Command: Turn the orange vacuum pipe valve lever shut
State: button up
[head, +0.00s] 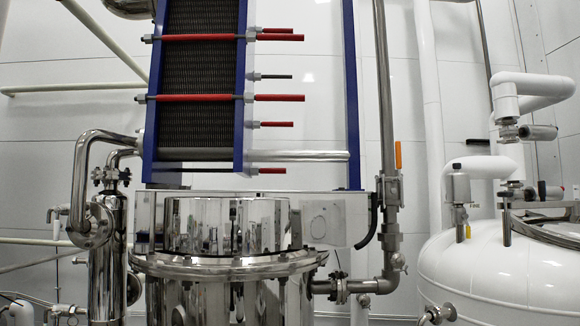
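An orange lever (398,155) stands upright on a valve (391,188) on the grey vertical pipe (385,90), right of centre in the head view. The lever points up, close alongside the pipe and roughly in line with it. Below the valve the pipe runs down to an elbow and a horizontal flanged section (350,287) that meets the steel tank. My gripper is not in view, and nothing touches the lever.
A polished steel tank (228,262) stands left of the pipe, under a blue-framed plate heat exchanger (200,80) with protruding red rods. A black bent handle or hose (371,228) hangs just left of the valve. A white tank (490,265) with pipes stands at right.

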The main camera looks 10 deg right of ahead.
aim_at(400, 179)
jog(key=j+z, duration=0.15)
jog(key=z, duration=0.3)
jog(key=j+z, duration=0.1)
jog(key=z, duration=0.35)
jog(key=j+z, duration=0.15)
jog(key=z, duration=0.3)
jog(key=i+j, duration=0.15)
jog(key=j, duration=0.15)
jog(key=i+j, duration=0.15)
jog(key=j, duration=0.15)
jog(key=k, duration=0.5)
jog(key=k+l, duration=0.1)
jog(key=l, duration=0.35)
jog(key=l+u, duration=0.15)
jog(key=l, duration=0.3)
jog(key=l+u, duration=0.3)
jog(key=l, duration=0.85)
jog(key=i+l+u, duration=0.25)
jog(key=i+l, duration=0.15)
jog(key=l, duration=0.25)
jog(key=i+l+u, duration=0.15)
jog(key=l, duration=0.25)
jog(key=i, duration=0.05)
